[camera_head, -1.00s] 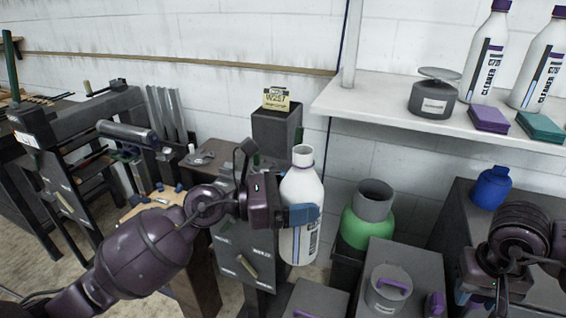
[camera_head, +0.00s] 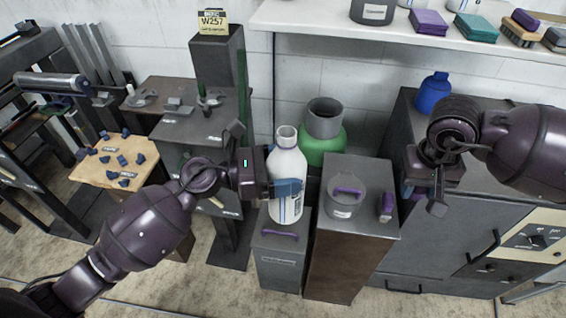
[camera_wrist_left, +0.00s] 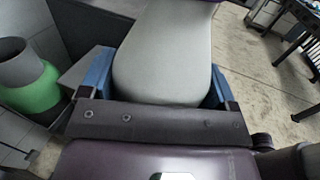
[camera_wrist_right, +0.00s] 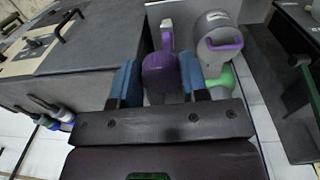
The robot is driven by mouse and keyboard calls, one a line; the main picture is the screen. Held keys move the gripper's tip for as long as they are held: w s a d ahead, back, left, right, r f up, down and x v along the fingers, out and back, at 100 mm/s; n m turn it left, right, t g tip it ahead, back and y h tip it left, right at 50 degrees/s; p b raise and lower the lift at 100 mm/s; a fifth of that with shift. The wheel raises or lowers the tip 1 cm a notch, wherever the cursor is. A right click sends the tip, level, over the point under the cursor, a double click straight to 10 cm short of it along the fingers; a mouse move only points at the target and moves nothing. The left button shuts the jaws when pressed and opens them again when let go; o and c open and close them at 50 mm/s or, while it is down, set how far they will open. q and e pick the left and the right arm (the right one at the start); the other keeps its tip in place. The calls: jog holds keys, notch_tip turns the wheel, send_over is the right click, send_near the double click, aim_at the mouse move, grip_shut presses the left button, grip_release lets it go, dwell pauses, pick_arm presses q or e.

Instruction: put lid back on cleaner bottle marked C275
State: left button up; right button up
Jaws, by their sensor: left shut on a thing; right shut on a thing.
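A white cleaner bottle (camera_head: 286,170) with an open, uncapped neck is upright in my left gripper (camera_head: 288,190), whose blue fingers are shut on its sides. The marking on its label cannot be read. The bottle's pale body (camera_wrist_left: 163,55) fills the space between the fingers in the left wrist view. My right gripper (camera_wrist_right: 158,82) is shut on a rounded purple piece that looks like the lid (camera_wrist_right: 160,72). In the head view the right gripper (camera_head: 425,195) points downward, to the right of the bottle and apart from it; its arm partly hides the lid.
A grey canister (camera_head: 343,208) and a purple-topped item (camera_head: 387,207) stand on a pedestal right of the bottle. A green jug (camera_head: 322,150) is behind. A grey box (camera_head: 280,262) is below the bottle. A dark cabinet (camera_head: 460,235) is under my right arm.

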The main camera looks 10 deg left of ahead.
jog(key=shift+r, duration=0.1)
jog(key=w+a+r+n, duration=0.1)
jog(key=w+a+r, duration=0.2)
jog(key=a+r, duration=0.2)
notch_tip(320, 180, up, 14)
jog(key=n, duration=0.7)
send_over(289, 134)
jog(key=shift+w+a+f+y, duration=0.2)
jog(key=shift+a+y, duration=0.1)
jog(key=shift+a, duration=0.15)
jog(key=shift+s+d+f+n, duration=0.1)
jog(key=shift+s+n, duration=0.05)
jog(key=shift+n, duration=0.15)
jog(key=shift+d+n, duration=0.4)
jog(key=shift+n, duration=0.1)
jog(key=shift+a, duration=0.1)
